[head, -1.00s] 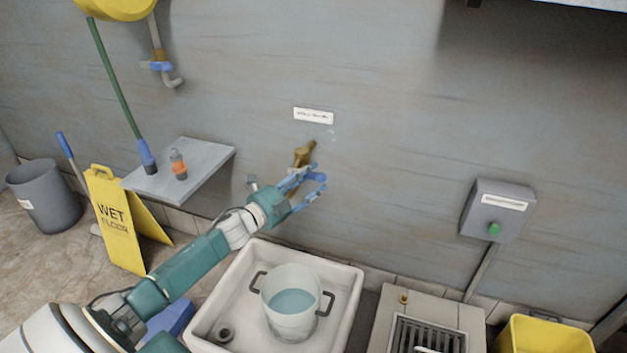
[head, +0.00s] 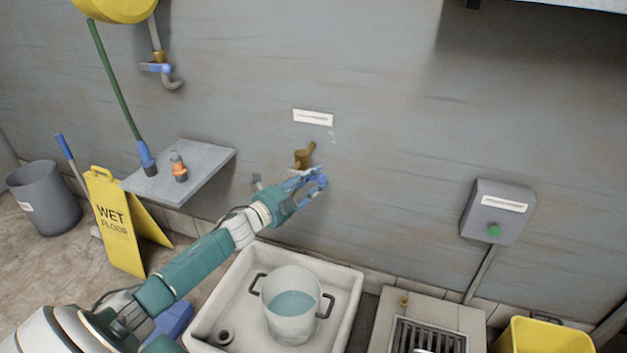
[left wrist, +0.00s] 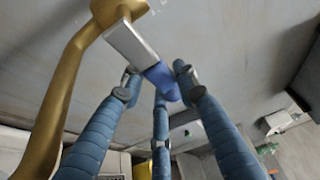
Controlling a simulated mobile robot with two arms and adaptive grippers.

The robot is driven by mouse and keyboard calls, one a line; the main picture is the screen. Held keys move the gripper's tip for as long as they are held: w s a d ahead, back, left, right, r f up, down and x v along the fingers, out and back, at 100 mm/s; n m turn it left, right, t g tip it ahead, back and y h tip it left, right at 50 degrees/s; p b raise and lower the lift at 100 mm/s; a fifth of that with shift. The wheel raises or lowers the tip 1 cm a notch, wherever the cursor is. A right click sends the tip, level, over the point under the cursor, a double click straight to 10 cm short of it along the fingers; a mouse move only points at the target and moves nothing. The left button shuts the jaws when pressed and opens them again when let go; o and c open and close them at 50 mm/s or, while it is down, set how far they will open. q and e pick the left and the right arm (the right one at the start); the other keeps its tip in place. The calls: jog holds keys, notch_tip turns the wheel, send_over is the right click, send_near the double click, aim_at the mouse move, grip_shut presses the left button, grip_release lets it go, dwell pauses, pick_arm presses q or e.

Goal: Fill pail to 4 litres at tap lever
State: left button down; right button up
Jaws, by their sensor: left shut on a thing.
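The brass tap (head: 303,158) sticks out of the wall below a small white label. In the left wrist view its curved brass body (left wrist: 62,95) fills the left side, and a silver lever (left wrist: 127,46) with a blue end (left wrist: 161,80) reaches between my fingers. My left gripper (head: 312,182) is at the tap, shut on the lever's blue end. The translucent pail (head: 290,325) stands upright in the white sink below, with bluish water (head: 291,303) in it. Its litre marks cannot be read, and no stream is discernible. My right gripper is not in view.
The white sink (head: 353,300) has a drain at front left. A grey shelf (head: 200,165) with an orange-banded bottle (head: 179,168) is left of the tap. A yellow wet-floor sign (head: 115,225), a grill, a yellow bin (head: 545,335) and a wall box (head: 497,212) stand around.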

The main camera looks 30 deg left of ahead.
pick_arm(q)
jog(key=shift+a, duration=0.2)
notch_tip(320, 180, up, 2)
jog(key=n+t, duration=0.1)
jog(key=n, duration=0.3)
jog(key=shift+a+r+n+t, duration=0.15)
jog(key=shift+r+n+t, duration=0.05)
jog(key=shift+n+t, duration=0.2)
jog(key=n, duration=0.1)
jog(key=r+n+y, duration=0.1)
jog(key=shift+s+a+r+n+t, duration=0.1)
jog(key=shift+a+n+t, duration=0.2)
jog(key=shift+t, duration=0.1)
jog(key=shift+s+a+r+n+t+y, duration=0.1)
jog(key=shift+a+r+n+t+y, duration=0.1)
jog(key=shift+n, duration=0.35)
jog(key=shift+a+r+n+t+y, duration=0.1)
jog(key=shift+r+n+y, duration=0.1)
jog(key=shift+n, duration=0.35)
jog(key=shift+a+r+n+y, duration=0.15)
jog(key=shift+n+y, duration=0.15)
jog(key=shift+n, duration=0.4)
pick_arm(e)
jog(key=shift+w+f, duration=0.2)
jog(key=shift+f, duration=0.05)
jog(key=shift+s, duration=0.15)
